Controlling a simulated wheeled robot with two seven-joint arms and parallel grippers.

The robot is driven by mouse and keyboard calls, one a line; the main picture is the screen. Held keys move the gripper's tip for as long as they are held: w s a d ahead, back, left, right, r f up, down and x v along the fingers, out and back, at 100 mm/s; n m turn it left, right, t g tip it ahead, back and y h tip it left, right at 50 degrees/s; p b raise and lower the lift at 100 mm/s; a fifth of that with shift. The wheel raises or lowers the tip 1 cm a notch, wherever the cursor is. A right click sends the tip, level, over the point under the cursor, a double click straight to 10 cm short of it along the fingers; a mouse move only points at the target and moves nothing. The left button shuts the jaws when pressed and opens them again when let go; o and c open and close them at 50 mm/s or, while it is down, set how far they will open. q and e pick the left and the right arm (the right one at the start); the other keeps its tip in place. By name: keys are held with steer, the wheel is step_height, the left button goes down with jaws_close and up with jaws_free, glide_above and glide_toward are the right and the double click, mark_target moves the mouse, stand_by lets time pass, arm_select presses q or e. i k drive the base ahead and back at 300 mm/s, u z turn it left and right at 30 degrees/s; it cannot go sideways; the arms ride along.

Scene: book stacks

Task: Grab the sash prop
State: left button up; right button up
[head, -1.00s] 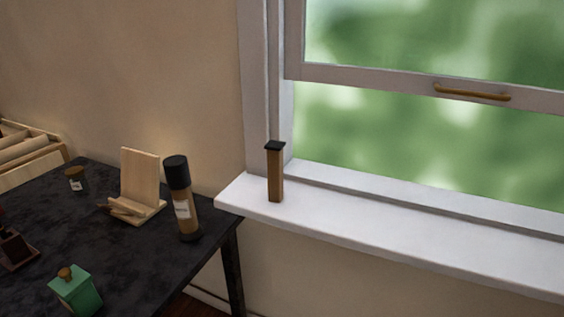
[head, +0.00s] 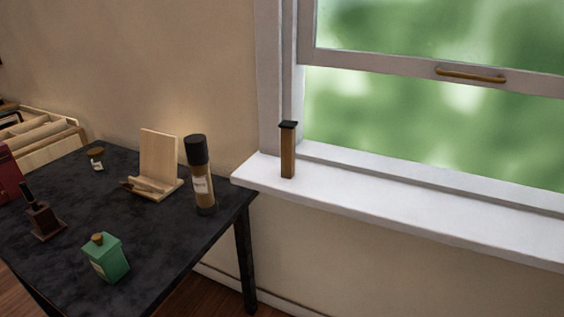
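The sash prop (head: 288,152) is a short brown wooden post with a black cap. It stands upright on the left end of the white window sill (head: 400,212), close to the window frame. The window sash (head: 420,68) above is raised, with a brass handle (head: 470,75) on its bottom rail, and the prop stands left of the opening. Neither of my grippers shows in the head view.
A dark table (head: 150,230) stands left of the sill. It holds a black-capped cylinder (head: 201,180), a wooden stand (head: 157,165), a green box (head: 107,260), a small jar (head: 96,159) and a dark stamp-like object (head: 43,218). The sill right of the prop is clear.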

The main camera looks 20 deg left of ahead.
mark_target(288, 128)
steer(key=z, duration=1.5)
steer(key=k, duration=0.1)
steer(key=u, duration=2.25)
steer(key=i, duration=0.6)
steer(key=z, duration=0.35)
